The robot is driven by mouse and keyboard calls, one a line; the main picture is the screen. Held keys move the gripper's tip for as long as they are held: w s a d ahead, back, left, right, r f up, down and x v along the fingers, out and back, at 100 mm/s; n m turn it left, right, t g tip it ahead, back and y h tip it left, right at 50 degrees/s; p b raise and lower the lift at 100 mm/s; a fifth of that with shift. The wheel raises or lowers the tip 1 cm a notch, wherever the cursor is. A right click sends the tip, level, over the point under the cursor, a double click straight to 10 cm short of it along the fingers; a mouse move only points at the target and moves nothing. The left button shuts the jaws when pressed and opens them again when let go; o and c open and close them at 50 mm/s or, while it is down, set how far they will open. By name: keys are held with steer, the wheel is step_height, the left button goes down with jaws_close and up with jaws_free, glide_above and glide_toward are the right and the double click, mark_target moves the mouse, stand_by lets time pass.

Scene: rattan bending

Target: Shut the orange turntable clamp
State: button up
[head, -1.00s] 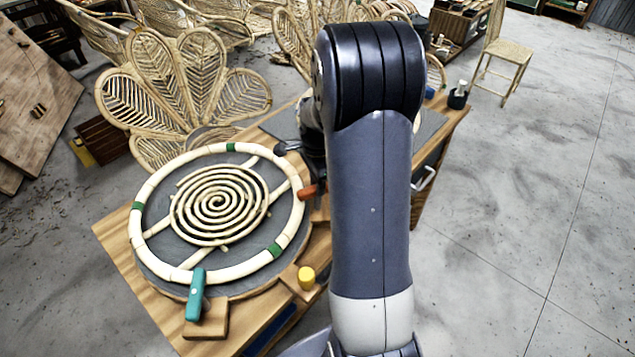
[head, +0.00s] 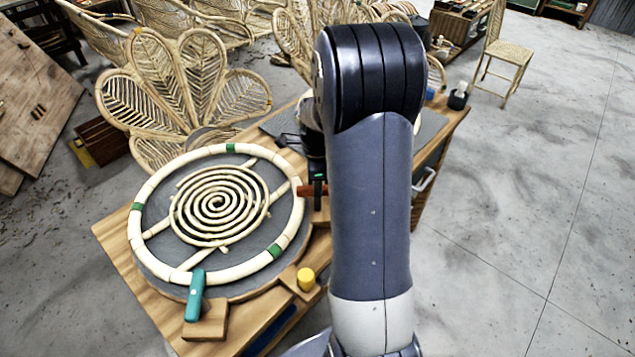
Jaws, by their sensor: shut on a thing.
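The orange turntable clamp (head: 304,191) is at the right edge of the round grey turntable (head: 262,236), beside the pale rattan ring (head: 146,196). Only a short orange piece of it shows; my arm hides part of what lies to its right. My gripper (head: 318,188) points down at the clamp's right end and is shut on it. The fingertips are small and partly dark against the dark arm.
A teal clamp (head: 195,296) stands on a wooden block at the turntable's front edge. A yellow knob (head: 306,278) sits on the bench to its right. A rattan spiral (head: 215,205) lies inside the ring. A fan-shaped rattan chair back (head: 200,70) stands behind the bench.

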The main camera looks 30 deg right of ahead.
steer(key=o, duration=1)
step_height(320, 180, up, 11)
steer(key=shift+f, duration=0.1)
step_height(320, 180, down, 11)
stand_by(0.7)
steer(key=shift+n, duration=0.3)
